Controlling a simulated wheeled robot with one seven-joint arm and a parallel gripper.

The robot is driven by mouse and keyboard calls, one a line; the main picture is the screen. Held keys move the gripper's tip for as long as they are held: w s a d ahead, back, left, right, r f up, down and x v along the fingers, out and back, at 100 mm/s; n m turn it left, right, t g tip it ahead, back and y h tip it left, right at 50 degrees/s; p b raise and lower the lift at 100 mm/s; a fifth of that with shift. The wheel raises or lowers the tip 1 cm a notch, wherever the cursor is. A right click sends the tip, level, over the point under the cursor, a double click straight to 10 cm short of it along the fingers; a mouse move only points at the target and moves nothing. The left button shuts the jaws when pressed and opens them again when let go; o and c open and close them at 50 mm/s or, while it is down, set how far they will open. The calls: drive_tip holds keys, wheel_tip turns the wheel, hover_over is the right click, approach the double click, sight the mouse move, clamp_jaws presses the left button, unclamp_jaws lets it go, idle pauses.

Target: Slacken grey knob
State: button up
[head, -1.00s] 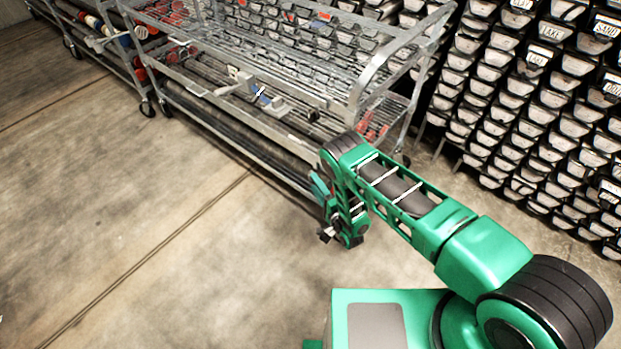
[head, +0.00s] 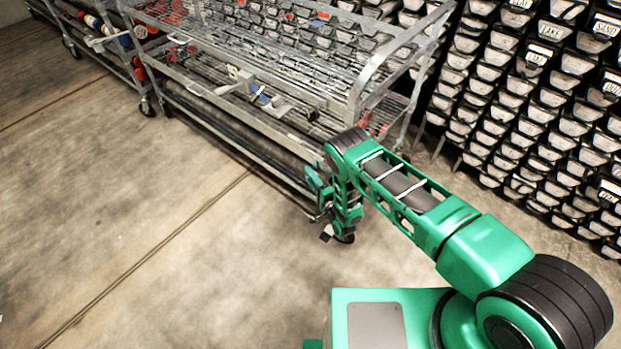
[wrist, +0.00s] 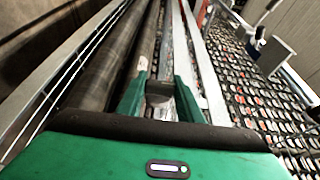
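A grey clamp-like fixture with a blue part (head: 265,96) is mounted on the long rail of the metal cart (head: 225,112). It also shows at the upper right of the wrist view (wrist: 264,46). Its grey parts are small, and I cannot clearly make out which one is the grey knob. My gripper (head: 315,182) is low beside the cart's near side, below and to the right of the fixture in the head view. In the wrist view my gripper (wrist: 158,92) has its two green fingers spread apart, with nothing clearly held. The fingers are apart from the fixture.
Long dark pipes (wrist: 112,62) lie along the cart's lower level, near my fingers. A wall of stacked core trays (head: 540,110) stands to the right. Another cart (head: 105,45) is at the upper left. The concrete floor (head: 120,200) at left is clear.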

drive_tip(key=shift+g, duration=0.4)
drive_tip(key=n+g+h, duration=0.1)
drive_tip(key=g+h, duration=0.1)
drive_tip(key=g, duration=0.1)
drive_tip(key=shift+w+d+n, duration=0.1)
drive_tip(key=shift+n, duration=0.2)
drive_tip(key=n+g+h, duration=0.1)
drive_tip(key=g+h, duration=0.4)
drive_tip(key=n+h, duration=0.1)
drive_tip(key=shift+a+g, duration=0.25)
drive_tip(key=shift+g, duration=0.15)
drive_tip(key=n+g+h, duration=0.1)
drive_tip(key=g+h, duration=0.1)
drive_tip(key=h, duration=0.1)
drive_tip(key=shift+g+h, duration=0.4)
drive_tip(key=o, duration=1)
drive_tip(key=shift+f, duration=0.1)
drive_tip(key=shift+o, duration=0.4)
drive_tip(key=shift+d, duration=0.1)
